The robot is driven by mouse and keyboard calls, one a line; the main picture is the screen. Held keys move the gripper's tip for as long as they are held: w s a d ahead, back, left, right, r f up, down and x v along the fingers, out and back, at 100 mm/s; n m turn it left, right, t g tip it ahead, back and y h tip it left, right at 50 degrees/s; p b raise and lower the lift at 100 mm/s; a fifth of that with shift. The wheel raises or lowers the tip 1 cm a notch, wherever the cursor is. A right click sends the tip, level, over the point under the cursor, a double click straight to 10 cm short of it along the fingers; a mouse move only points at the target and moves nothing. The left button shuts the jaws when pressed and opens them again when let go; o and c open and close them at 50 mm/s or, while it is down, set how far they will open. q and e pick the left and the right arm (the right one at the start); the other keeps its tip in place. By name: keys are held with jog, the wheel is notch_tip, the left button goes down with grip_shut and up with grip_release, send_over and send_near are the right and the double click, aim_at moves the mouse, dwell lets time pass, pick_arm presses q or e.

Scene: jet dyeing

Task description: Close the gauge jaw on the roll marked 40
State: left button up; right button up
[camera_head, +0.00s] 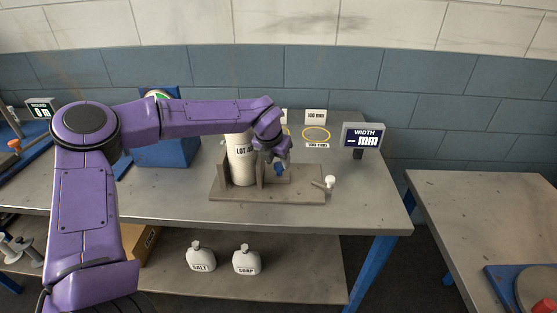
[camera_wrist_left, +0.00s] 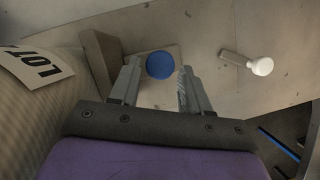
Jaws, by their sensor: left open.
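The cream roll (camera_head: 242,165) stands upright on the wooden gauge board (camera_head: 230,193). Its label reads LOT and a partly hidden number that looks like 40. The roll also fills the left edge of the left wrist view (camera_wrist_left: 45,105). A blue round knob (camera_wrist_left: 160,65) sits on a small block beside the roll. My left gripper (camera_head: 281,163) is above it, open, with a finger on either side of the knob in the wrist view; contact cannot be told. A white-knobbed lever (camera_head: 330,182) is at the board's right, also in the wrist view (camera_wrist_left: 260,66).
The WIDTH display (camera_head: 362,136) shows dashes and mm. A yellow ring (camera_head: 316,134) with 100 mm cards lies behind the board. A blue machine (camera_head: 168,150) stands behind my left arm. SALT (camera_head: 200,257) and SOAP (camera_head: 246,260) bags lie on the lower shelf.

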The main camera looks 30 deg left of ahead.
pick_arm(q)
jog(key=shift+x, duration=1)
jog(key=shift+r, duration=0.1)
jog(key=c, duration=0.8)
jog(key=shift+s+a, duration=0.1)
jog(key=shift+a, duration=0.1)
jog(key=o, duration=0.8)
jog(key=b+v, duration=0.2)
jog(key=v, duration=0.8)
jog(key=shift+s+r, duration=0.15)
jog(key=shift+r, duration=0.05)
